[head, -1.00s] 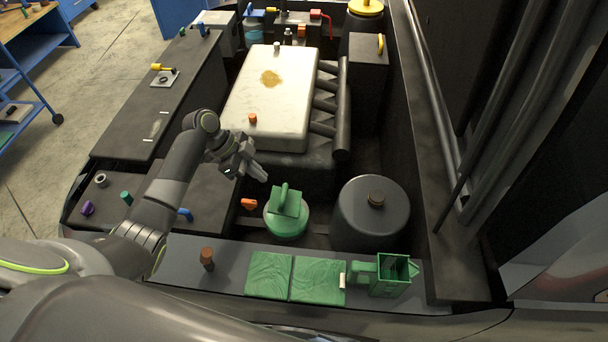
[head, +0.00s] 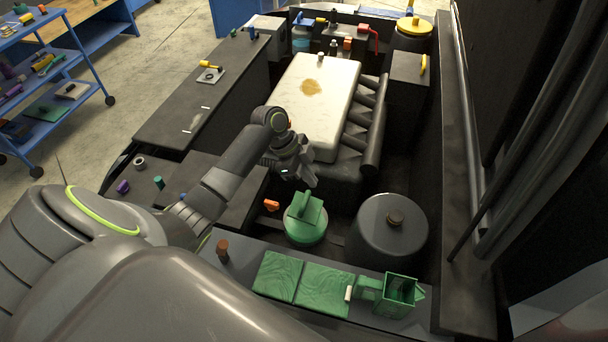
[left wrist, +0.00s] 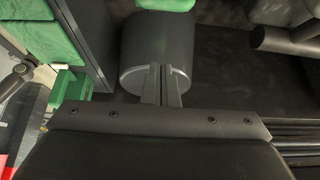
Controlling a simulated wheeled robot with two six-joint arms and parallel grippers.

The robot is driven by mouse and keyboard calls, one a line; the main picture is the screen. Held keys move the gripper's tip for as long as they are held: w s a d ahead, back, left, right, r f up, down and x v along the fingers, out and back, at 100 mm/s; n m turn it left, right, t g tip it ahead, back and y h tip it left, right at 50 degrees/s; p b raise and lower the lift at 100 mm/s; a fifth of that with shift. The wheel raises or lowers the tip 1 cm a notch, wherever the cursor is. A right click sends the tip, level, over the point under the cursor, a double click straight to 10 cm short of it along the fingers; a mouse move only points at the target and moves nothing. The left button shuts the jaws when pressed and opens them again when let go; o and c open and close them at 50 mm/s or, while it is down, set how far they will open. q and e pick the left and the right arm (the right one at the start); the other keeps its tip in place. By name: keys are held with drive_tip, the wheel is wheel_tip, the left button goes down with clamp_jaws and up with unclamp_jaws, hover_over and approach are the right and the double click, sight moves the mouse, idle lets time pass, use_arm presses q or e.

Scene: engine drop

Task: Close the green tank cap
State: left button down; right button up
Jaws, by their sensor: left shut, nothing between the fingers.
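The green tank (head: 304,232) is a short round can in the engine bay. Its green cap (head: 313,209) is a squarish plate with an upright part, standing tilted on top; how far it is open is hard to tell. My left gripper (head: 312,182) is just behind and above the cap, pointing down, apart from it as far as I can tell. In the left wrist view its fingers (left wrist: 162,85) are together and empty, in front of the dark grey cylinder. A green piece (left wrist: 165,4), probably the tank, is cut off at the top edge there. My right gripper is not in view.
The dark grey cylinder (head: 392,238) with a brown knob stands right of the tank. A white engine cover (head: 318,95) lies behind. An orange piece (head: 271,205) is left of the tank. Green pads (head: 325,287) and a green box (head: 400,295) are on the front ledge.

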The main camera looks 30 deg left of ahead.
use_arm(q)
drive_tip(key=b, duration=0.4)
hover_over(308, 199)
drive_tip(key=d, duration=0.3)
wheel_tip(308, 199, down, 5)
drive_tip(key=a+f+b, duration=0.1)
drive_tip(key=a, duration=0.1)
drive_tip(key=shift+a+f+b, duration=0.35)
drive_tip(key=shift+f+b, duration=0.05)
drive_tip(key=shift+a+f, duration=0.1)
drive_tip(key=shift+a, duration=0.2)
drive_tip(key=shift+s+a+f+h+b, duration=0.25)
drive_tip(key=shift+a+f+h+b, duration=0.45)
drive_tip(key=shift+a+b, duration=0.15)
drive_tip(key=shift+r+t, duration=0.15)
drive_tip(key=shift+t, duration=0.15)
drive_tip(key=shift+d+r, duration=0.1)
drive_tip(key=shift+d, duration=0.05)
